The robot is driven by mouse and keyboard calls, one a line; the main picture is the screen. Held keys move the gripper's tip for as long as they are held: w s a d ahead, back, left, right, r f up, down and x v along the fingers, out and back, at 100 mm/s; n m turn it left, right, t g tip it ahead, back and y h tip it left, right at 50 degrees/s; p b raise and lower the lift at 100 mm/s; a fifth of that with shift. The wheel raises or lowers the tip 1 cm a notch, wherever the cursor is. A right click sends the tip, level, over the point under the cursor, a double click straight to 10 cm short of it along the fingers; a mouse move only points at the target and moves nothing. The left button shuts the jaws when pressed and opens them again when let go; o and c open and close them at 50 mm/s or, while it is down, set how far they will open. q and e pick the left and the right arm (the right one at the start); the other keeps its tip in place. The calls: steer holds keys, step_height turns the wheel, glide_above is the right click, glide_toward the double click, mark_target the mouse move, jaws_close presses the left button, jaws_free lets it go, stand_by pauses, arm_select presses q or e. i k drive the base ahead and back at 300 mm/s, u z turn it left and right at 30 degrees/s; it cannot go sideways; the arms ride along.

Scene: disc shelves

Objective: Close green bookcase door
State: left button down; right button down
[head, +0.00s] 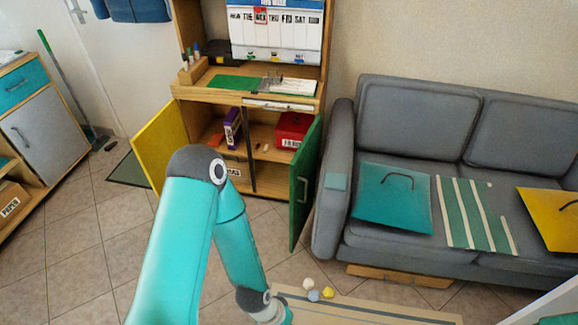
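The green bookcase door (306,185) stands open at the right side of the bookcase (250,95), swung out toward me beside the grey sofa. A grey handle shows on its face. The yellow door (160,142) on the left also stands open. My turquoise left arm comes up from the bottom left and bends down in front of the bookcase, hiding part of its lower left. Its wrist is at the bottom edge, well below the green door; the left gripper's fingers are out of frame. My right gripper is not in view.
The grey sofa (420,125) stands close to the right of the green door. A low table (370,312) with small balls (314,296) is at the bottom centre. A red box (293,130) and a purple box (233,127) sit inside the bookcase.

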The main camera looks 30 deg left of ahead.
mark_target(302, 166)
steer(key=z, duration=0.05)
steer(key=i, duration=1)
steer(key=u, duration=0.05)
